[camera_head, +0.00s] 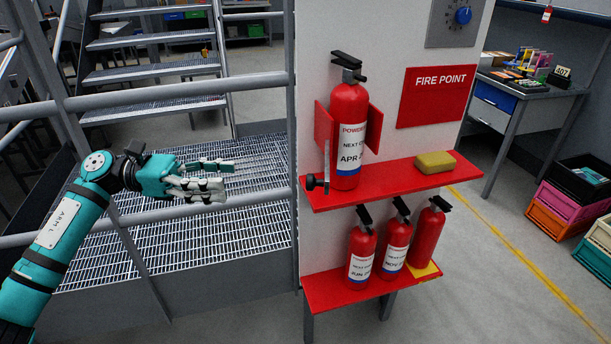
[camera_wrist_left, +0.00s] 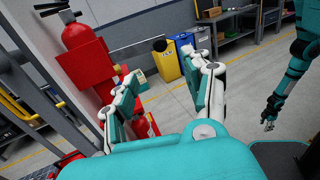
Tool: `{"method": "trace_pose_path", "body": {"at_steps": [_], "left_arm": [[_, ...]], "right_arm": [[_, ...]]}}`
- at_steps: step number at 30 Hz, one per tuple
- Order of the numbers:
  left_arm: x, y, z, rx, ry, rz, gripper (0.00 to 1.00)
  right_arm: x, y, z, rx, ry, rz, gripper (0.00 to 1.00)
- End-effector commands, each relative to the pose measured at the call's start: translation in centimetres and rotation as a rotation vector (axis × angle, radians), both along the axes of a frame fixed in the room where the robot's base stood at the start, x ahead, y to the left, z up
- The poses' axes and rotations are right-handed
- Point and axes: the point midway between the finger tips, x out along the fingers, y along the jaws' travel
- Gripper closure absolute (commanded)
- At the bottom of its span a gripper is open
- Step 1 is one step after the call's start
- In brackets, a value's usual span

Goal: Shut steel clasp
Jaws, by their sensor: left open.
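The steel clasp (camera_head: 326,166) is a thin grey strip with a black knob (camera_head: 312,182) at its lower end. It stands at the front left of the red extinguisher (camera_head: 349,127), apart from the red bracket side plate (camera_head: 374,128), and does not visibly cross the extinguisher's front. The extinguisher also shows in the left wrist view (camera_wrist_left: 82,48). My left gripper (camera_head: 226,178) is open and empty, left of the clasp with clear air between them. My right gripper (camera_wrist_left: 270,113) hangs at the far right of the left wrist view; its finger gap is too small to judge.
The extinguisher stands on a red shelf (camera_head: 400,181) with a yellow sponge (camera_head: 435,162). Several smaller extinguishers (camera_head: 396,246) fill the lower shelf (camera_head: 338,290). A grey railing (camera_head: 175,98) runs close to my left arm. The floor at right is clear up to stacked crates (camera_head: 565,203).

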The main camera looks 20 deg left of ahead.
Motion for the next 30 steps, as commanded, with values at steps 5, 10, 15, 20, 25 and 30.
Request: {"method": "trace_pose_path", "body": {"at_steps": [5,10,15,20,25,30], "left_arm": [[0.9,-3.9,0.7,-0.006,0.000,-0.002,0.50],[1.9,-7.6,0.7,-0.008,0.003,-0.002,0.50],[2.7,-10.9,0.6,-0.009,0.003,-0.001,0.50],[3.3,-13.1,0.4,-0.007,0.003,0.000,0.50],[3.6,-14.1,0.2,-0.006,0.004,0.001,0.50],[3.7,-14.3,0.1,-0.005,0.004,0.002,0.50]], "right_arm": [[0.0,1.0,2.2,0.012,-0.001,-0.001,0.50],[0.0,0.8,3.9,0.010,-0.001,0.000,0.50],[0.0,0.4,5.4,0.005,-0.001,0.000,0.50],[0.0,0.2,6.3,0.003,-0.002,-0.002,0.50],[0.0,0.0,6.6,-0.001,-0.001,-0.002,0.50],[0.0,-0.1,6.6,-0.002,-0.001,-0.002,0.50]]}}
